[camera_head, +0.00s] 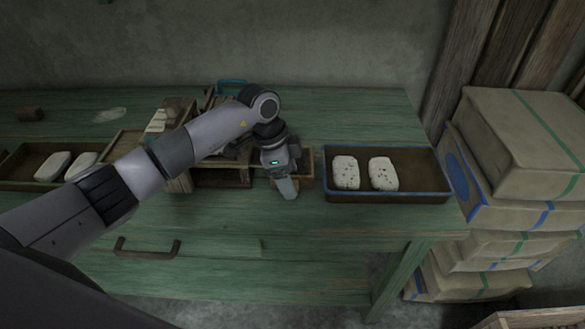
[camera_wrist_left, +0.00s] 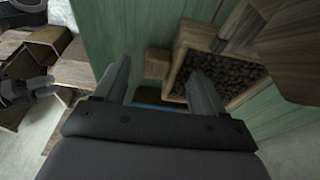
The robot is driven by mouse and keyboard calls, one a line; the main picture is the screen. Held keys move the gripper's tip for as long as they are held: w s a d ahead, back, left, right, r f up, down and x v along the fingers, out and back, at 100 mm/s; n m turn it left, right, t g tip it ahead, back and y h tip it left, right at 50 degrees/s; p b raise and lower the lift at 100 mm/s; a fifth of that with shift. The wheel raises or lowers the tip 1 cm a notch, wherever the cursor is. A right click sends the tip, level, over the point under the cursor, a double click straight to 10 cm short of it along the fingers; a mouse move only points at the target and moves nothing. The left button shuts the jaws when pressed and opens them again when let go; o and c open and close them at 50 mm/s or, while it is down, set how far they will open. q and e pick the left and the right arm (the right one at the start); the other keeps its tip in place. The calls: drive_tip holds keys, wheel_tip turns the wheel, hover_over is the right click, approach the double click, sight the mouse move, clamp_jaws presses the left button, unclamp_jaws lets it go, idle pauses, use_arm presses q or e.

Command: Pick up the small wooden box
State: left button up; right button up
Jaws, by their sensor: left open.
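A small wooden box (camera_head: 307,163) sits on the green table, partly hidden behind my left gripper (camera_head: 287,190). In the left wrist view, an open wooden box (camera_wrist_left: 181,62) holds dark grains, and a small wooden block (camera_wrist_left: 157,63) lies beside it. I cannot tell for sure which of these is the box seen from the head. My left gripper (camera_wrist_left: 160,82) is open and empty, its fingers apart above the table front. A dark jointed part (camera_wrist_left: 28,90) at the left edge of the wrist view looks like my right gripper; its jaws are unclear.
A blue-rimmed tray (camera_head: 420,197) with two pale speckled bars stands right of the gripper. Another tray (camera_head: 20,185) with pale bars is at the left. Wooden boxes (camera_head: 222,178) crowd the middle. Wrapped parcels (camera_head: 520,140) are stacked at the right. The back right tabletop is clear.

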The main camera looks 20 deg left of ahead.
use_arm(q)
drive_tip(key=shift+d+f, duration=0.2)
drive_tip(key=shift+f, duration=0.3)
drive_tip(key=c, duration=1)
drive_tip(key=shift+r, duration=0.1)
drive_tip(key=shift+c, duration=0.2)
